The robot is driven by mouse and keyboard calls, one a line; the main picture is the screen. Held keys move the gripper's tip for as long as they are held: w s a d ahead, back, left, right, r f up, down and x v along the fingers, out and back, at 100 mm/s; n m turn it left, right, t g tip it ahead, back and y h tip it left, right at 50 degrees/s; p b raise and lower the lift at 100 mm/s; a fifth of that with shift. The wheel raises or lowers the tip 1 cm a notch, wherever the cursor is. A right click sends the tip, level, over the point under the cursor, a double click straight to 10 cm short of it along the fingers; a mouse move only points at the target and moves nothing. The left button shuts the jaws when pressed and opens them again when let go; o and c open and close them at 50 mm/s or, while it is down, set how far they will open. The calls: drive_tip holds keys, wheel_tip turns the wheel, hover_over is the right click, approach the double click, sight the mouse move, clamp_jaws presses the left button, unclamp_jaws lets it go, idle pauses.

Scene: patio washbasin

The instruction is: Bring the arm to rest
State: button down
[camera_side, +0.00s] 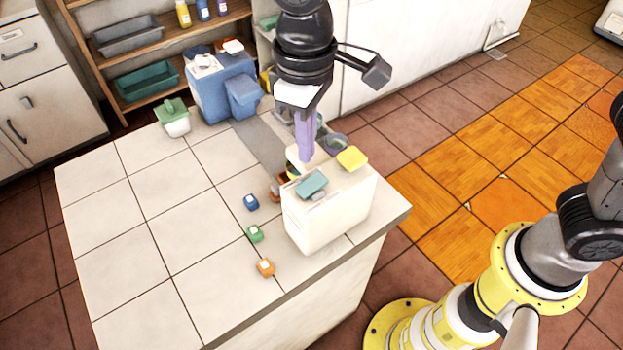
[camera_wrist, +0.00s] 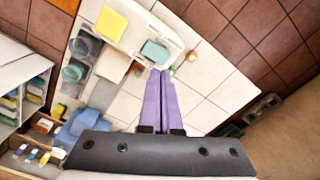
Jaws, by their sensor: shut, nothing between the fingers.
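My gripper (camera_side: 306,155) has purple fingers pointing down. It hangs above the tiled counter, just behind the white box (camera_side: 318,223), in the side view. In the wrist view the purple fingers of my gripper (camera_wrist: 161,72) lie side by side, pressed together, with nothing held. The teal sponge (camera_side: 311,186) and the yellow sponge (camera_side: 352,159) rest on top of the white box. In the wrist view the teal sponge (camera_wrist: 155,51) is just beyond the fingertips and the yellow one (camera_wrist: 111,25) is farther left.
Small blue (camera_side: 251,202), green (camera_side: 255,233) and orange (camera_side: 265,267) items stand on the counter (camera_side: 120,220). A blue container (camera_side: 220,90) and a green-topped white tub (camera_side: 174,118) stand at the back. The left part of the counter is clear.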

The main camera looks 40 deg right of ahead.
drive_tip(key=s+d+r+m+t+y, duration=0.1)
drive_tip(key=d+r+m+t, duration=0.1)
drive_tip(key=d+r, duration=0.5)
drive_tip(key=s+d+r+m+t, duration=0.1)
drive_tip(key=s+d+r+m, duration=0.15)
drive_tip(key=d, duration=0.85)
drive_tip(key=s+d+f+t, duration=0.1)
drive_tip(key=s+d+f, duration=0.2)
drive_tip(key=s+d, duration=0.2)
drive_tip(key=s+d+f+m+t+h, duration=0.1)
drive_tip(key=s+d+f, duration=0.3)
drive_tip(key=s, duration=0.3)
drive_tip(key=shift+s+d+t, duration=0.3)
drive_tip(key=shift+d, duration=0.05)
drive_tip(key=shift+m, duration=0.25)
